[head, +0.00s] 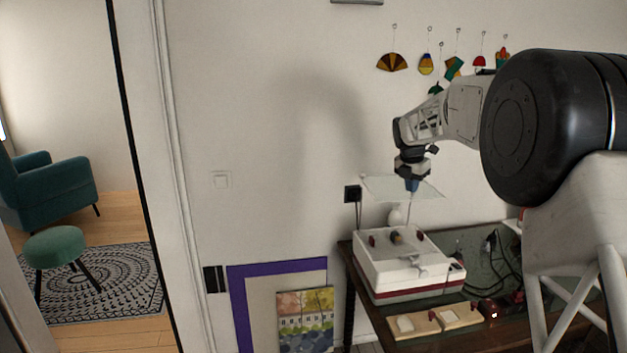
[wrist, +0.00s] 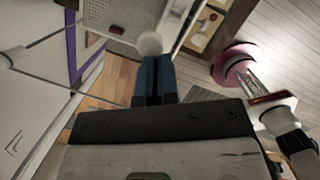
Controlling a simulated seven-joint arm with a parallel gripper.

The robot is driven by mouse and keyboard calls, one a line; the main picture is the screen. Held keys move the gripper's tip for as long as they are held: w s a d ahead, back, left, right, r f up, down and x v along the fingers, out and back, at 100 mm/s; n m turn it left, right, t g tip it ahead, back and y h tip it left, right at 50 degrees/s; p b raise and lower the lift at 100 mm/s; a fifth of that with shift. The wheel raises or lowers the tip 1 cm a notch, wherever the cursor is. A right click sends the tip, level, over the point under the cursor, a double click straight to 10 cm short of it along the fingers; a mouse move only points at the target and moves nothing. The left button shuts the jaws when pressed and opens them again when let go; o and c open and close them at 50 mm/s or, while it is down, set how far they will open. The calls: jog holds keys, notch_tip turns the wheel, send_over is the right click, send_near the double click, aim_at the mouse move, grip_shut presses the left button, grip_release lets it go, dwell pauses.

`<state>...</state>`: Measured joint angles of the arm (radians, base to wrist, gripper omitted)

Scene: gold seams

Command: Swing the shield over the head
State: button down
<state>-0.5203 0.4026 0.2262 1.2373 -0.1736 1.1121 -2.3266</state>
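The shield (head: 378,187) is a clear, pale panel above the back of a white grinder (head: 375,262) with a dark red band. The dark grinding head (head: 397,237) stands on the grinder's top, below the panel. My gripper (head: 411,189) points down and overlaps the panel in the head view. In the wrist view my gripper's blue fingers (wrist: 154,72) are close together, with only a narrow dark gap. A white round knob (wrist: 150,43) shows at their tips; I cannot tell whether they touch it. Nothing is clearly seen held between them.
The grinder stands on a dark table (head: 350,258). Stained-glass ornaments (head: 392,62) hang on the wall above. A purple frame (head: 237,290) leans at the left.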

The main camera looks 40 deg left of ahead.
jog(key=shift+w+d+f, duration=0.2)
jog(key=shift+w+d, duration=0.05)
jog(key=shift+w, duration=0.4)
jog(key=shift+s+r, duration=0.15)
jog(key=shift+s, duration=0.35)
jog(key=shift+s+r, duration=0.15)
jog(key=shift+s, duration=0.35)
jog(key=s+v, duration=0.1)
jog(key=v, duration=1)
jog(key=shift+s+d+f, duration=0.15)
jog(key=shift+s+d, duration=0.1)
jog(key=shift+s, duration=0.1)
